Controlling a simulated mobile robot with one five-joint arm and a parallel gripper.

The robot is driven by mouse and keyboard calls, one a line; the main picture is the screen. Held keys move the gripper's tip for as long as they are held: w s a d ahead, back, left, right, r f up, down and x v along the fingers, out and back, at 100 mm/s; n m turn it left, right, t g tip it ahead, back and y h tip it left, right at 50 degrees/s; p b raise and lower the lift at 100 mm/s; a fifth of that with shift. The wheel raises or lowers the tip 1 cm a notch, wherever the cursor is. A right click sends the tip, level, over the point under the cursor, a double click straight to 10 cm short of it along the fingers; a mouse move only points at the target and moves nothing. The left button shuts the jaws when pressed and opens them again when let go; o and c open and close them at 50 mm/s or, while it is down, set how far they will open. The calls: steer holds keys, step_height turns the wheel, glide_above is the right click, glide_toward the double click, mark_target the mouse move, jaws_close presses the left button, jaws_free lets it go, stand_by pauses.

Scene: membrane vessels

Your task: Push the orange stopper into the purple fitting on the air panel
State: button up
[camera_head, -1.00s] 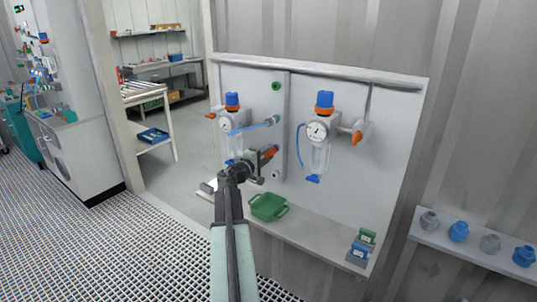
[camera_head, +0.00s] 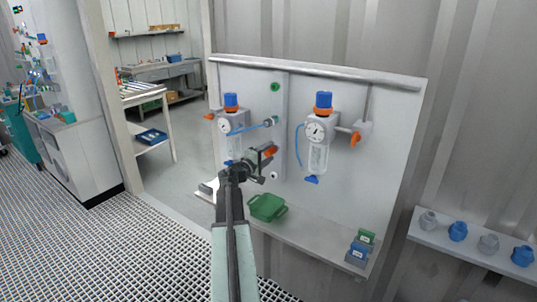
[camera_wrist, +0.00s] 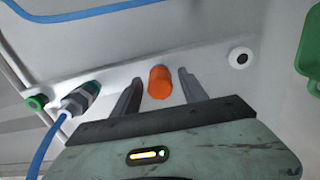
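The orange stopper (camera_wrist: 160,82) shows end-on between the two fingers of my gripper (camera_wrist: 159,75) in the wrist view. Narrow gaps show between the stopper and each finger, so the gripper is open around it, not clamped on it. In the head view the stopper (camera_head: 270,151) shows at the tip of my gripper (camera_head: 262,159), close to the air panel (camera_head: 385,100). It lines up with the row of ports on the panel's strip. No purple shows; the purple fitting is hidden, perhaps behind the stopper. How deep the stopper sits cannot be told.
A fitting with a blue hose (camera_wrist: 78,98) and a green port (camera_wrist: 37,102) lie left of the stopper in the wrist view; a white port with a dark centre (camera_wrist: 240,58) lies right. A green tray (camera_head: 267,207) stands on the ledge below. Two gauge units (camera_head: 318,130) flank the strip.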

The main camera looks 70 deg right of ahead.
stand_by(0.3)
steer(key=v, duration=0.7)
steer(key=shift+a, duration=0.35)
steer(key=shift+w, duration=0.15)
